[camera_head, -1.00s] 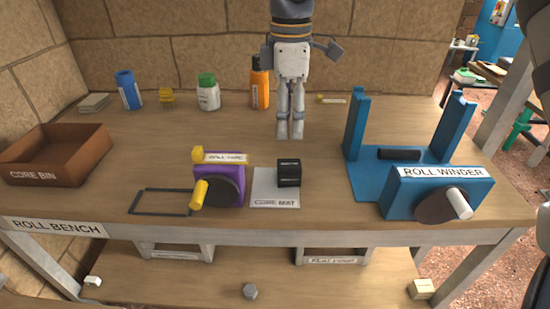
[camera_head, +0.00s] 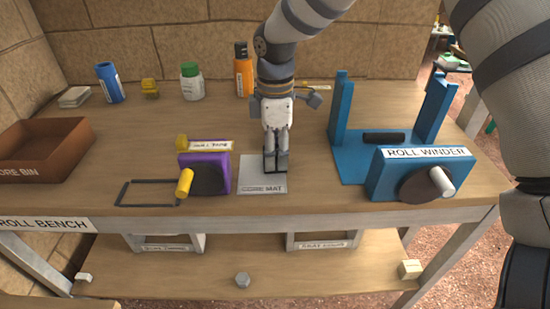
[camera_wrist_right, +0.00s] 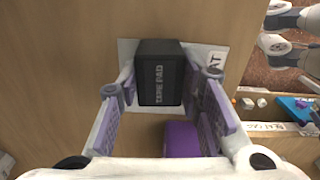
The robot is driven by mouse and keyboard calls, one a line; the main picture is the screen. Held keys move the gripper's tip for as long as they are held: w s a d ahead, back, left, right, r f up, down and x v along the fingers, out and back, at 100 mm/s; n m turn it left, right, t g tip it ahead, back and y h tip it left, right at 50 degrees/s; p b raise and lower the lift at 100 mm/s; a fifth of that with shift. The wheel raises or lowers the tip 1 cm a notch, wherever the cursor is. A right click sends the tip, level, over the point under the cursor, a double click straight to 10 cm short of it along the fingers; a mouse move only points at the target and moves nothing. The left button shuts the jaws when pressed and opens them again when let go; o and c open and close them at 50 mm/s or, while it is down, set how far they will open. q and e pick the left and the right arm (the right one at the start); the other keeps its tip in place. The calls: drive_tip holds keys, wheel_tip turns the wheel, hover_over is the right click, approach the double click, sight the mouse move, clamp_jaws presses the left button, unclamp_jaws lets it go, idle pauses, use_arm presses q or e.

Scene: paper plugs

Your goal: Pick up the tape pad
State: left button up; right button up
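The tape pad (camera_wrist_right: 160,75) is a small black block with its name in pale letters. It sits on the pale core mat (camera_head: 262,184), and in the head view the pad (camera_head: 276,163) is partly hidden by my fingers. My right gripper (camera_head: 277,150) points down over the mat from above. In the wrist view the right gripper (camera_wrist_right: 163,95) is open, with one finger on each side of the pad. The right finger looks close to the pad; I cannot tell whether it touches. My left gripper is not in view.
A purple device (camera_head: 205,175) with a yellow handle stands just left of the mat. The blue roll winder (camera_head: 380,176) is to the right. The brown core bin (camera_head: 70,150) is at the left. A green-capped jar (camera_head: 191,84) and an orange bottle (camera_head: 243,75) stand behind.

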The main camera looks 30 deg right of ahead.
sight(275, 150)
drive_tip(key=c, duration=0.4)
drive_tip(key=shift+r, duration=0.2)
wheel_tip(275, 150, up, 3)
drive_tip(key=shift+f, duration=0.2)
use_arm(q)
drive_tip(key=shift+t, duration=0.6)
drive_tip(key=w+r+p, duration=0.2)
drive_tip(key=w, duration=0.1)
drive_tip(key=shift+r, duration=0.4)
use_arm(e)
drive_tip(key=s+a+r, duration=0.7)
drive_tip(key=s+r, duration=0.3)
drive_tip(key=s, duration=0.2)
drive_tip(key=shift+s, duration=0.1)
